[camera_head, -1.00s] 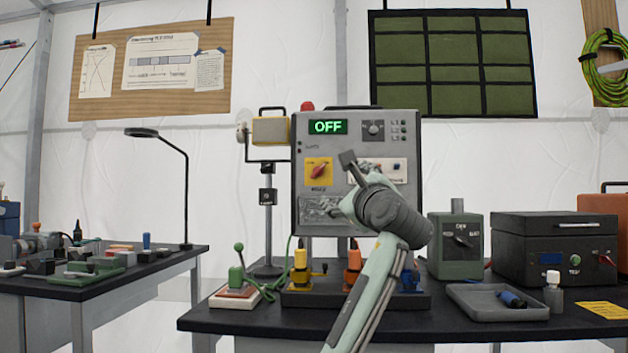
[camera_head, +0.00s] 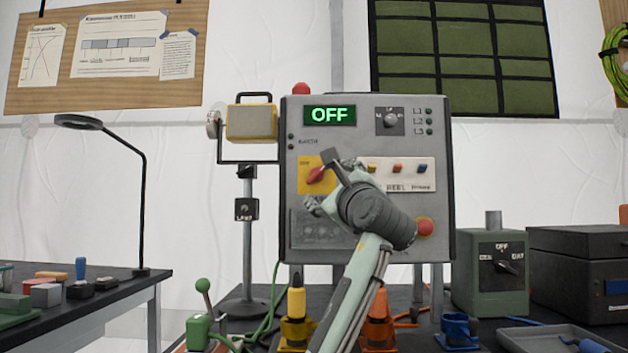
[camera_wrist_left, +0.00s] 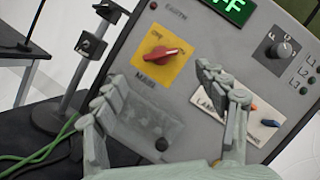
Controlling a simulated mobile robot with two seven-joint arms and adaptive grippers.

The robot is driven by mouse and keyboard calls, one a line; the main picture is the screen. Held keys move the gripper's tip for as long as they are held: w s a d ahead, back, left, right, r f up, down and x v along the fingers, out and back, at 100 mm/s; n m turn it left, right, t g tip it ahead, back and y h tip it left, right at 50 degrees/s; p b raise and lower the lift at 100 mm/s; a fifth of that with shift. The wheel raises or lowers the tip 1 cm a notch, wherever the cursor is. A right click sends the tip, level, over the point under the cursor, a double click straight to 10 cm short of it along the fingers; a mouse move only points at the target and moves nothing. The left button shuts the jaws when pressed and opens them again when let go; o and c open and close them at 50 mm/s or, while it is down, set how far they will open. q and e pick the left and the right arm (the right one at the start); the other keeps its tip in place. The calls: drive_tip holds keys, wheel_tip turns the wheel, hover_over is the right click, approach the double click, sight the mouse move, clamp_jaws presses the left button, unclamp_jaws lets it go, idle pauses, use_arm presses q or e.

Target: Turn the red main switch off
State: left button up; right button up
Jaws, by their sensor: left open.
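The red main switch (camera_head: 317,174) sits on a yellow plate (camera_head: 306,186) on the grey panel (camera_head: 291,225). In the left wrist view the red switch (camera_wrist_left: 162,54) shows whole, its handle lying roughly across the plate. The green display (camera_head: 330,115) above it reads OFF. My left gripper (camera_head: 326,184) is in front of the panel, with one finger overlapping the plate's right side in the head view. In the left wrist view its open fingers (camera_wrist_left: 165,88) are below the switch and to both sides, with nothing between them. Contact with the switch is not visible. My right gripper is out of view.
Plugs, a green lever (camera_head: 203,286) and a green box (camera_head: 488,272) stand below.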

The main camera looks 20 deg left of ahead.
sight(317, 175)
use_arm(q)
drive_tip(key=x, duration=0.7)
drive_tip(key=shift+w+a+r+p, duration=0.15)
drive_tip(key=shift+p, duration=0.15)
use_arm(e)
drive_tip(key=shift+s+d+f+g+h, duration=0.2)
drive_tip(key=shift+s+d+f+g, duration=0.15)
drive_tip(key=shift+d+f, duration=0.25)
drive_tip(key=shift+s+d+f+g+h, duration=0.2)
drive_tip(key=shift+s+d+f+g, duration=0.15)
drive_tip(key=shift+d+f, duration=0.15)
use_arm(q)
drive_tip(key=shift+c, duration=0.4)
drive_tip(key=c, duration=1.1)
